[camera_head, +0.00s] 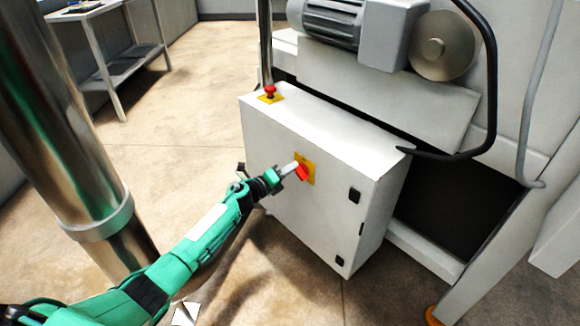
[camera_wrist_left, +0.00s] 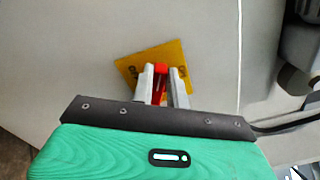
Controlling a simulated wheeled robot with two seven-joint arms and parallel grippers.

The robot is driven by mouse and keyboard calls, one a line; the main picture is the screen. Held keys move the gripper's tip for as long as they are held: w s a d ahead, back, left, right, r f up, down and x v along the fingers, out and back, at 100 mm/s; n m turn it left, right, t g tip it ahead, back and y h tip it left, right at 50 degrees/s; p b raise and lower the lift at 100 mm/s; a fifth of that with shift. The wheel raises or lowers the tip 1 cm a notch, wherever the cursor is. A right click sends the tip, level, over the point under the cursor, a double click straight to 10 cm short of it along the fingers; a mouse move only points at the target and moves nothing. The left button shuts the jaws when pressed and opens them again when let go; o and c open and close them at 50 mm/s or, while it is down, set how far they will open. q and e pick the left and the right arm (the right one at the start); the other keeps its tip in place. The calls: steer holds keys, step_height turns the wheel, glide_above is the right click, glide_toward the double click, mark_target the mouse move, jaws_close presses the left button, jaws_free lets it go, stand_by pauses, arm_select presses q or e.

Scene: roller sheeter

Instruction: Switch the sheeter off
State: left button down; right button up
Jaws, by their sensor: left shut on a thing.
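The sheeter's control cabinet (camera_head: 318,229) is a white box with a red rotary switch (camera_head: 302,171) on a yellow plate (camera_head: 310,166) on its front face. My left gripper (camera_head: 297,168) reaches the switch from the left. In the left wrist view the red switch (camera_wrist_left: 160,69) shows between the two fingers of my left gripper (camera_wrist_left: 162,82), which are shut on it. The yellow plate (camera_wrist_left: 126,70) behind it looks tilted in this view, and its lettering is mostly hidden. My right gripper is not in view.
A red mushroom button (camera_head: 270,90) on a yellow base is on the cabinet's top. A grey motor (camera_head: 334,20) and a black cable (camera_head: 490,80) are above and right. A metal table (camera_head: 95,15) stands at the back left. Floor left of the cabinet is clear.

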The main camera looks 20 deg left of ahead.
arm_select(q)
steer(key=shift+a+f+n+p, duration=0.1)
steer(key=shift+f+n+p, duration=0.2)
steer(key=shift+n, duration=0.75)
steer(key=shift+f+n+p, duration=0.15)
steer(key=shift+n+p, duration=0.15)
steer(key=shift+n, duration=0.7)
steer(key=shift+a+f+n+p, duration=0.1)
steer(key=shift+f+n+p, duration=0.2)
steer(key=shift+n, duration=0.75)
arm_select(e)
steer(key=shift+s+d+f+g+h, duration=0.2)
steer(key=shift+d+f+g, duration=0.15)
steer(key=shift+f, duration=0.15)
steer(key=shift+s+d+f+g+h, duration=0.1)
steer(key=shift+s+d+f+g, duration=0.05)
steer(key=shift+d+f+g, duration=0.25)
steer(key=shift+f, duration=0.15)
arm_select(q)
steer(key=c, duration=1.4)
jaws_free()
steer(key=shift+r, duration=0.1)
